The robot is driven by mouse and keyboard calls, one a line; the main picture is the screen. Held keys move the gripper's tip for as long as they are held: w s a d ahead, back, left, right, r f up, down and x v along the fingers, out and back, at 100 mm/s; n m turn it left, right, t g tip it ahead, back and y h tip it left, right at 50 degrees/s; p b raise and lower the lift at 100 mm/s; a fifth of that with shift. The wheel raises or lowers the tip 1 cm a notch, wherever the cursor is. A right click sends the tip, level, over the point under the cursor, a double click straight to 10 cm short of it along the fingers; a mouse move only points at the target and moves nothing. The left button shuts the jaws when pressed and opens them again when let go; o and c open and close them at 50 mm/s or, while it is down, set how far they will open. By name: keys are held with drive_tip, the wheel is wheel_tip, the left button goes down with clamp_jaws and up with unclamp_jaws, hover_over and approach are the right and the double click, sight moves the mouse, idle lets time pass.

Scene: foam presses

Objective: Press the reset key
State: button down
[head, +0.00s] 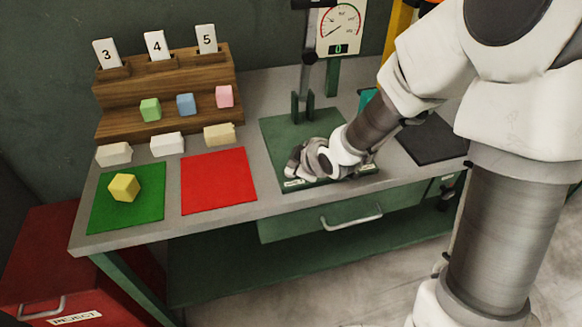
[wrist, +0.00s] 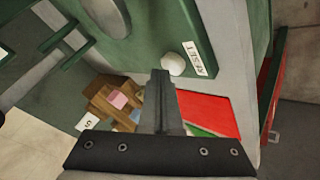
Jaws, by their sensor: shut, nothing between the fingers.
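The reset key is a round white button (wrist: 173,63) on the green press base (wrist: 220,20), beside a white label reading RESET (wrist: 197,58). In the wrist view the shut fingertips of my gripper (wrist: 160,76) end right beside the key; I cannot tell whether they touch it. In the head view my gripper (head: 296,166) is low over the front left of the press base (head: 280,132) and hides the key. A white label (head: 293,183) shows on the base's front edge just below it.
The press column with a dial gauge (head: 339,22) stands behind my gripper. A red mat (head: 218,181) and a green mat (head: 113,205) with a yellow block (head: 124,187) lie to the left. A wooden rack (head: 165,80) holds coloured blocks and number cards. A dark pad (head: 432,143) lies right.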

drive_tip(key=shift+r, duration=0.45)
drive_tip(key=shift+r, duration=0.1)
wheel_tip(320, 180, up, 5)
drive_tip(key=p, duration=0.5)
idle(0.6)
drive_tip(key=s+d+r+m+h, duration=0.5)
drive_tip(key=s+d+r+m, duration=0.25)
drive_tip(key=d+r, duration=0.4)
drive_tip(key=s+r+m+g, duration=0.1)
drive_tip(key=s+r+m, duration=0.1)
drive_tip(key=s, duration=0.3)
drive_tip(key=s+d+r+m+p, duration=0.1)
drive_tip(key=s+r+m, duration=0.1)
drive_tip(key=s, duration=0.4)
drive_tip(key=s+d+r+m+g, duration=0.1)
drive_tip(key=s+r+m, duration=0.1)
drive_tip(key=s, duration=0.3)
drive_tip(key=shift+s+r+m+g+y, duration=0.2)
drive_tip(key=shift+m+g+y, duration=0.1)
drive_tip(key=shift+m, duration=0.25)
